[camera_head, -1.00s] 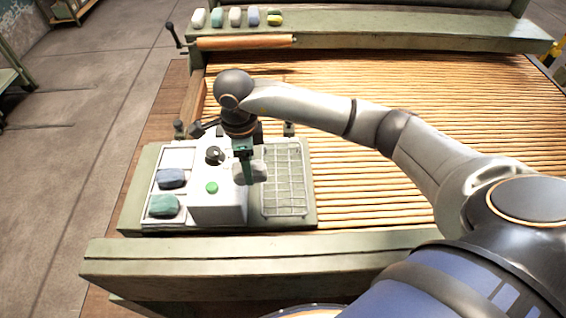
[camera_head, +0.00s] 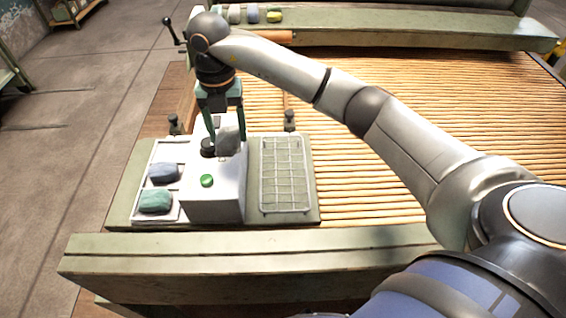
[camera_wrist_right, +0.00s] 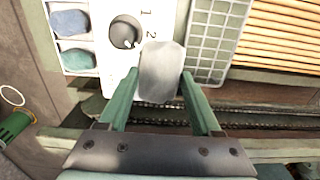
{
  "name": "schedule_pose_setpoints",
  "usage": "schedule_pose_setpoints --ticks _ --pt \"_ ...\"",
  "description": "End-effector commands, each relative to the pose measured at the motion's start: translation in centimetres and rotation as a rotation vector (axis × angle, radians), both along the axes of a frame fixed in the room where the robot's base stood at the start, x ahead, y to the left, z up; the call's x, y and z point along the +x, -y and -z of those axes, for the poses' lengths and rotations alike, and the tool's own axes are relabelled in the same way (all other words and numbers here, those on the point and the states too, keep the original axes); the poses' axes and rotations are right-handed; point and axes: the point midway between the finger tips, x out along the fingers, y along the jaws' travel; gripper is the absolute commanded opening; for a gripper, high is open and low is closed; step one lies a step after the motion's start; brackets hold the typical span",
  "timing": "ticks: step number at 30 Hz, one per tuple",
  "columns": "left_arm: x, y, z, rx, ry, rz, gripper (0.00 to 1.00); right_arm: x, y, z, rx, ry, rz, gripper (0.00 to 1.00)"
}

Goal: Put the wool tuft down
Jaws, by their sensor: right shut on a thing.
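My right gripper (camera_head: 226,138) is shut on a pale grey wool tuft (camera_head: 229,146), held over the back right part of a white box (camera_head: 213,207) with a dark knob and a green button. In the right wrist view the tuft (camera_wrist_right: 160,72) sits between the two green fingers, beside the knob (camera_wrist_right: 124,32). Whether the tuft touches the box is hard to tell. A blue-grey tuft (camera_head: 163,173) and a green tuft (camera_head: 156,201) lie in the white tray (camera_head: 171,216) left of the box. My left gripper is not in view.
A wire rack (camera_head: 284,174) lies empty to the right of the box, on the green board (camera_head: 252,216). Several tufts stand on the far green beam (camera_head: 400,32). The wooden slatted bed (camera_head: 370,190) is clear. A hand crank (camera_head: 172,29) stands at the far left.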

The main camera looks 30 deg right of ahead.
Motion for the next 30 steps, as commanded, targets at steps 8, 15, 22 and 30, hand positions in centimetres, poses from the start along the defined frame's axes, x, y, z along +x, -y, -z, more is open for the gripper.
schedule_pose_setpoints --ticks 8,15,22,30 --pt "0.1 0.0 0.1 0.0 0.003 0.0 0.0 -2.2 6.9 3.3 -0.003 -0.003 0.003 0.13" --pt "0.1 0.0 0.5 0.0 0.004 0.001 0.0 -3.2 10.1 7.3 -0.002 -0.001 -0.002 0.13" --pt "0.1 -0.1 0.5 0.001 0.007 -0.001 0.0 -3.4 11.1 8.5 0.0 0.0 -0.003 0.13" --pt "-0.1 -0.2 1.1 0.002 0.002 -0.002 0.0 -3.6 11.6 12.0 0.001 -0.001 -0.004 0.13"
